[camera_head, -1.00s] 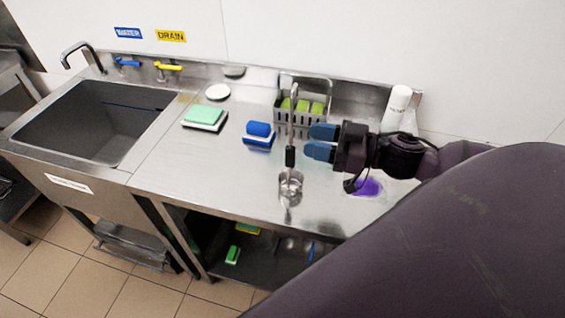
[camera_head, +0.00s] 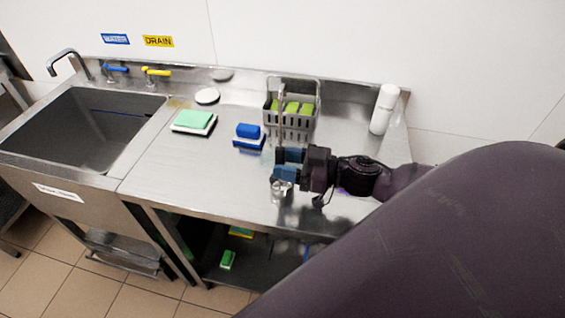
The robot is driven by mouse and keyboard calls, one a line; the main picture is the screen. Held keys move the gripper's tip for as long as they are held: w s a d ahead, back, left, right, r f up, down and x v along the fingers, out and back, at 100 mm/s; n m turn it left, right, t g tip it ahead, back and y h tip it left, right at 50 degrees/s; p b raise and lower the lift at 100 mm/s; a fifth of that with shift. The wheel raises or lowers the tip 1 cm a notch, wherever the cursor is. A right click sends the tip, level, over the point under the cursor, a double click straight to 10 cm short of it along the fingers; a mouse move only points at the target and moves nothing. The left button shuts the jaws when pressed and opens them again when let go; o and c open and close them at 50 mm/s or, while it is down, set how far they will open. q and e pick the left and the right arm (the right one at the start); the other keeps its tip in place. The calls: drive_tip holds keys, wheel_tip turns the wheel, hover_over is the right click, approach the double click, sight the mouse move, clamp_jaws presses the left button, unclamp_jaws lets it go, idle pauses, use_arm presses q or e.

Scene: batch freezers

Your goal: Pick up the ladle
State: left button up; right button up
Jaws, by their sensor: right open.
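The metal ladle (camera_head: 281,188) is on the steel counter, its bowl toward the front edge and its thin handle running back toward the grey basket. I cannot tell whether the handle lies flat or leans on the basket. My right gripper (camera_head: 279,164) is open, its two blue fingertips at the ladle's handle just behind the bowl. The fingers hide part of the handle and its dark grip. I cannot tell whether they touch it. My left gripper is not in view.
The grey basket (camera_head: 299,122) with green sponges stands behind the ladle. A blue brush or sponge (camera_head: 249,131), a green-and-white pad (camera_head: 193,120) and a white bottle (camera_head: 384,109) are around it. A sink (camera_head: 85,130) is at left. The counter's front left part is clear.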

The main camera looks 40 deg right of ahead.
drive_tip(key=shift+x, duration=1.55)
drive_tip(key=shift+c, duration=0.4)
clamp_jaws()
